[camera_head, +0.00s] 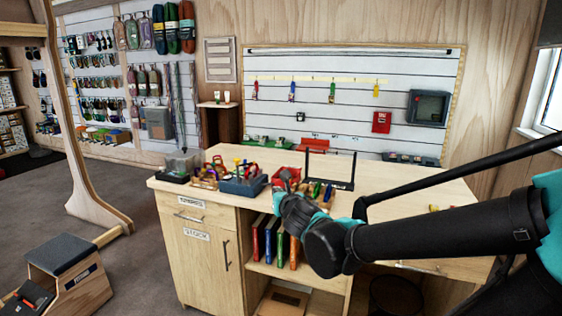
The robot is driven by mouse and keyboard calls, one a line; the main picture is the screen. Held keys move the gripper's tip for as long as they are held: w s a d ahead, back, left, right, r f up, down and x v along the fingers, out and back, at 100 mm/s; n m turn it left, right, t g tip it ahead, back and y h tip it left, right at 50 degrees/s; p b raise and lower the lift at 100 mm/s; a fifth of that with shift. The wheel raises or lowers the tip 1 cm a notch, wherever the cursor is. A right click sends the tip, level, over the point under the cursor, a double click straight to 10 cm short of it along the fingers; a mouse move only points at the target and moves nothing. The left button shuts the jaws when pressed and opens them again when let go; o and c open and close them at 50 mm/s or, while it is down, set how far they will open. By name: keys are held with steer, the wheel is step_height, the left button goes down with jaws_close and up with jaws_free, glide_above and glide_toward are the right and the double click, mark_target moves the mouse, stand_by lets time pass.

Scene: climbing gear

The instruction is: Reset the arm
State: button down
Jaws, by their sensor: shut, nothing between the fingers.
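My arm (430,230) reaches in from the right edge, black with teal parts, over the front of a wooden workbench (410,188). My gripper (285,180) is at the arm's far end, above the bench's front edge and near the small bins. Its fingers are small and partly hidden by the wrist; it is shut and holds nothing. The wrist blocks part of the bench front and the shelf below.
A blue bin (243,187) and a red bin (285,174) with gear stand near the gripper. A black frame stand (354,170) is behind. The right benchtop is mostly clear. A wooden step box (70,275) stands at lower left.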

steer(key=s+d+f+m+g+h, duration=0.2)
steer(key=d+f+m+h, duration=0.1)
steer(key=d+f+m, duration=0.45)
steer(key=s+d+f+m+g+h, duration=0.2)
steer(key=d+f+m, duration=0.2)
steer(key=d+m, duration=0.55)
steer(key=s+d+f+m+g, duration=0.1)
steer(key=s+f+m+g, duration=0.2)
steer(key=s+f+m, duration=0.3)
steer(key=s+d+f+m+g+y, duration=0.1)
steer(key=s+f+m, duration=0.5)
steer(key=m, duration=0.8)
steer(key=s+d+g, duration=0.1)
steer(key=s+g, duration=0.1)
steer(key=shift+s+m+g, duration=0.3)
steer(key=shift+m+g, duration=0.1)
